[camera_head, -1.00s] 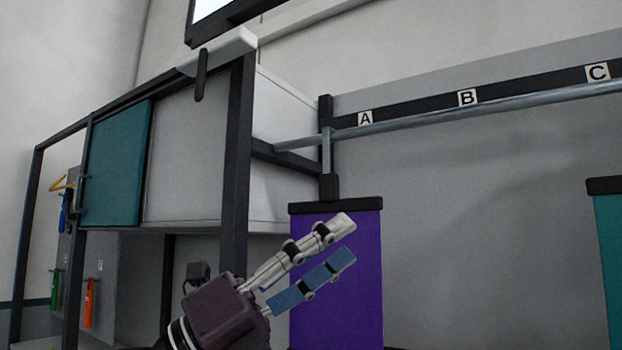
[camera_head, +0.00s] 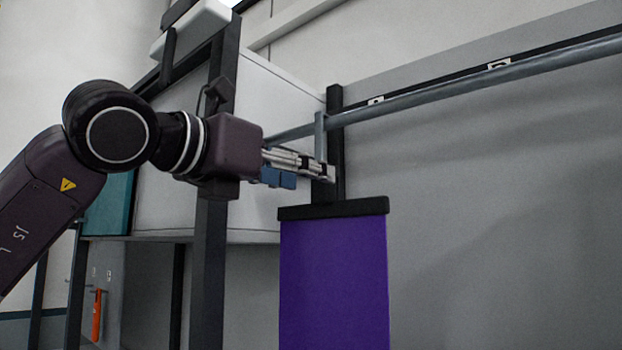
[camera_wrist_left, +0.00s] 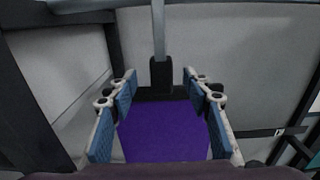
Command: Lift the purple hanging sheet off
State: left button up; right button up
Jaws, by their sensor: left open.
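The purple sheet (camera_head: 334,285) hangs from a black top bar (camera_head: 333,209). A grey hook (camera_head: 320,135) joins it to the metal rail (camera_head: 470,85). My left gripper (camera_head: 310,172) is just above the bar, beside the hook's lower part. In the left wrist view the fingers (camera_wrist_left: 160,98) are open. The hook (camera_wrist_left: 158,30) with its black block (camera_wrist_left: 161,73) stands between and beyond them, and the purple sheet (camera_wrist_left: 165,130) shows below. I cannot tell whether the fingers touch the hook. My right gripper is not in view.
A white cabinet with a dark frame post (camera_head: 210,270) stands to the left, close behind my left arm. A teal panel (camera_head: 108,205) is at its left side. The grey wall right of the sheet is clear.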

pick_arm(q)
jog(key=p+x, duration=0.2)
jog(key=x, duration=0.4)
jog(key=shift+d, duration=0.1)
jog(key=shift+w+d+p, duration=0.1)
jog(key=shift+p, duration=0.2)
jog(key=c, duration=0.9)
grip_shut()
jog(key=shift+r, duration=0.25)
jog(key=shift+r+p, duration=0.75)
jog(key=shift+r, duration=0.15)
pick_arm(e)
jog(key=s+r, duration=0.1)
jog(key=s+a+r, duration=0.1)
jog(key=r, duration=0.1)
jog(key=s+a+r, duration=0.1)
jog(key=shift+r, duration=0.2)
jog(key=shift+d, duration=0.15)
pick_arm(q)
jog(key=shift+f, duration=0.1)
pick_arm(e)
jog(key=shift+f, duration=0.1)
